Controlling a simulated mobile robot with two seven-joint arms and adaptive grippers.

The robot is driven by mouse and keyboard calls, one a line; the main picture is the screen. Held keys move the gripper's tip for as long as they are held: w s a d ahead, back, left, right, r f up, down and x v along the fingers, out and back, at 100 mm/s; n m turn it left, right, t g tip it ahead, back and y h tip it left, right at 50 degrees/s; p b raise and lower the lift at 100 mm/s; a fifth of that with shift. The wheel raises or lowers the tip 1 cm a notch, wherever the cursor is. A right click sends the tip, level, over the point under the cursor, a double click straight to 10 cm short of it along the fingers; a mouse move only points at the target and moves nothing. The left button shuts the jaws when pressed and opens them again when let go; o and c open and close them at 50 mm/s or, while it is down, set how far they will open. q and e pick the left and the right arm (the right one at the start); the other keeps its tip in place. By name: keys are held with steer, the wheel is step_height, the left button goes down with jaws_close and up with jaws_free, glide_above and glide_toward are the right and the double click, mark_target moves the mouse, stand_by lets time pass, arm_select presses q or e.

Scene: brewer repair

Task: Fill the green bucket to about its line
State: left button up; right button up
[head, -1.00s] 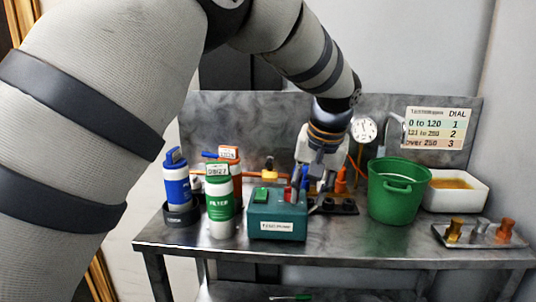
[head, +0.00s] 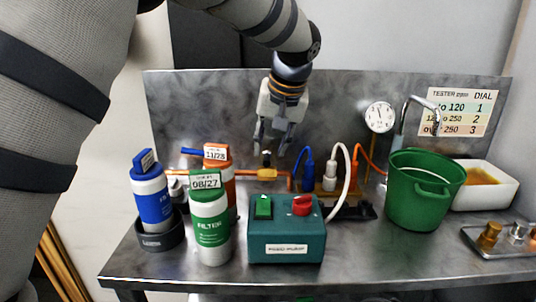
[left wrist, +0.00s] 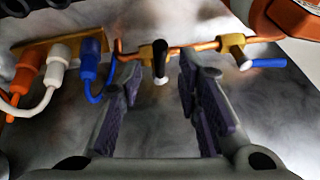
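The green bucket (head: 424,190) stands upright on the right of the metal bench, under the curved metal tap spout (head: 412,110). My left gripper (head: 271,148) is in the air above the copper pipe behind the teal pump box, well left of the bucket. Its fingers (left wrist: 160,90) are apart and empty. In the left wrist view, a small valve with a black-and-white handle (left wrist: 160,62) shows between the fingertips on the copper pipe (left wrist: 200,47). My right gripper is not in view.
The teal pump box (head: 287,236) has a green switch and red knob. White-green (head: 211,225), blue-white (head: 152,197) and orange filters stand left. Blue, white and orange plugs (head: 330,178) sit right of the gripper. A white tray (head: 499,192) and metal weights (head: 490,235) are at right.

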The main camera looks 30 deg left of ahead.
mark_target(267, 158)
arm_select(q)
steer(key=shift+x, duration=1.95)
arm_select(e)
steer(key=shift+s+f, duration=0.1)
arm_select(q)
jaws_close()
steer(key=shift+w+a, duration=0.1)
